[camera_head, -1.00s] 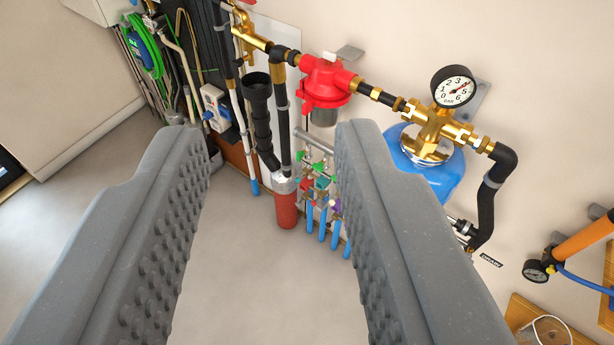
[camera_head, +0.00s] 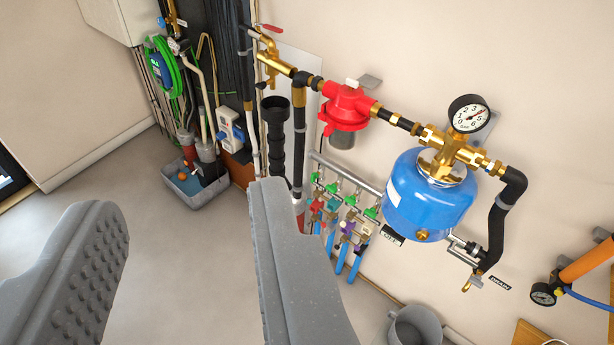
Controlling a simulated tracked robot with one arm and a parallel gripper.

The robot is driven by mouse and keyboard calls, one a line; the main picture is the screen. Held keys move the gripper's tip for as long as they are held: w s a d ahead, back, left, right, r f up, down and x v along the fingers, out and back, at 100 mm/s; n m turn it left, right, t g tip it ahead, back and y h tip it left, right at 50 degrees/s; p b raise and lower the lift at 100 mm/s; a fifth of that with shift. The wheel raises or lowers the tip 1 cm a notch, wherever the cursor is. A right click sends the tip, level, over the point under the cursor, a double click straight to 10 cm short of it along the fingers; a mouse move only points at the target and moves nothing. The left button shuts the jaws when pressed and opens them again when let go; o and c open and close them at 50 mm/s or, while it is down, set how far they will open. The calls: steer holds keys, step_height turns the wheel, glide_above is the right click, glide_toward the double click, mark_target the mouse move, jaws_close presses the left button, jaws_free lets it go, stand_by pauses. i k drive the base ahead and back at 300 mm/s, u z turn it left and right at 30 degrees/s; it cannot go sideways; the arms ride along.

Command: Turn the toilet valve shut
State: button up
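The manifold (camera_head: 345,175) is a grey horizontal pipe on the wall, right of my gripper's right finger. Several small valves with green handles (camera_head: 350,200) hang along it. Below them are small coloured handles, including a teal one (camera_head: 332,205) and a purple one (camera_head: 347,228), above blue pipes (camera_head: 356,266). I cannot tell which valve is the toilet valve. A dark tag (camera_head: 391,235) beside the manifold is too small to read. My gripper (camera_head: 186,205) is open and empty, apart from the valves. Its right finger hides the lower left of the pipes.
A red filter (camera_head: 346,106), a pressure gauge (camera_head: 468,114) and a blue tank (camera_head: 430,197) are above and right of the manifold. A black drainpipe (camera_head: 275,130) stands left of it. A grey bucket (camera_head: 415,325) is below.

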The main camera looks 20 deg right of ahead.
mark_target(313, 175)
steer(key=z, duration=0.05)
steer(key=i, duration=1)
steer(key=u, duration=0.05)
